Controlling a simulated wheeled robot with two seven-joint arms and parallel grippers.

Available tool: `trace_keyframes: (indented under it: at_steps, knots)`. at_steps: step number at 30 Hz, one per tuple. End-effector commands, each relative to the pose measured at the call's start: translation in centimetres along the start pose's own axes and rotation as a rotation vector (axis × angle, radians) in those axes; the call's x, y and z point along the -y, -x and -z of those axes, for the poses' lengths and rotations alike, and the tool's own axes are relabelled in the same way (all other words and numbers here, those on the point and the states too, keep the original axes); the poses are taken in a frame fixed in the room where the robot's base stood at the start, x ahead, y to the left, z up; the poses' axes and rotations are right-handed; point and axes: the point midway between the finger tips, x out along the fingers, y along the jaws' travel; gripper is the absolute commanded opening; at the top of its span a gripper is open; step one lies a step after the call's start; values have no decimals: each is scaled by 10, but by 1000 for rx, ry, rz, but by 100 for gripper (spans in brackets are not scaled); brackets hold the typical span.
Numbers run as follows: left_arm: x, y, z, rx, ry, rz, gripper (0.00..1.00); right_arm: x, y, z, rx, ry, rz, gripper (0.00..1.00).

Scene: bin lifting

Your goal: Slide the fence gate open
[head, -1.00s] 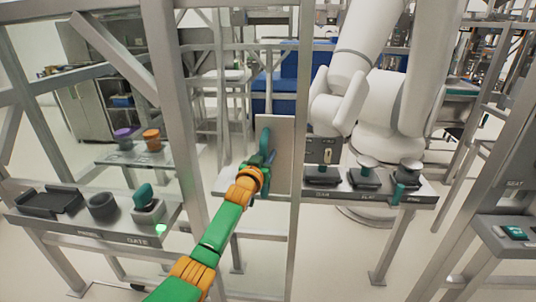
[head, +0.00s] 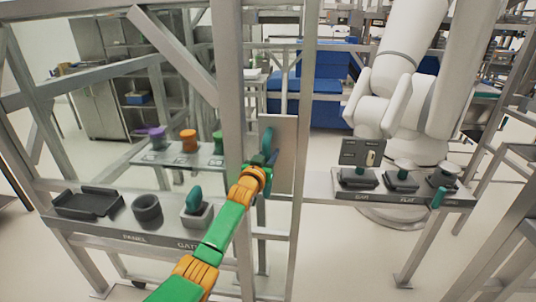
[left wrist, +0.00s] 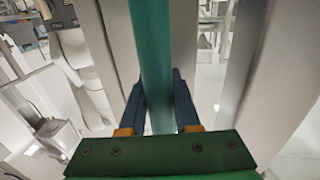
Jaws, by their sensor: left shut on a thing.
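The fence gate has a pale upright plate (head: 284,135) and stands right of a thick grey post (head: 228,90). A green upright handle (head: 267,138) is on the plate. My left gripper (head: 269,163) reaches in from below and is shut on this handle. In the left wrist view the handle (left wrist: 152,55) runs upright between the two dark blue fingers of my gripper (left wrist: 159,98). My right gripper is not in view.
A grey shelf (head: 120,235) with a black tray (head: 88,203) and a green knob (head: 194,199) is on the left. A white robot arm (head: 405,80) stands behind a control shelf (head: 415,200) on the right. Clear floor shows between that shelf and the gate.

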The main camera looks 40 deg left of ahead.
Motion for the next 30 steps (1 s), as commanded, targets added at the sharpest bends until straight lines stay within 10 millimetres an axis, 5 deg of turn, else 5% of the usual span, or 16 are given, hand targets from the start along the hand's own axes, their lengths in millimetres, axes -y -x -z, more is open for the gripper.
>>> trace_keyframes:
  at_steps: [5,6,9,20,30]
  knots:
    - [0,0,-2,5,-2,0,0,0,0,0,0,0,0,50]
    - [0,0,-2,5,-3,0,39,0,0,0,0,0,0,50]
    - [0,0,-2,4,-2,0,61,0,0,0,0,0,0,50]
    - [-1,4,-1,2,-2,-1,61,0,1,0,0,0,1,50]
    - [0,49,-2,3,-4,0,61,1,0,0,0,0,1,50]
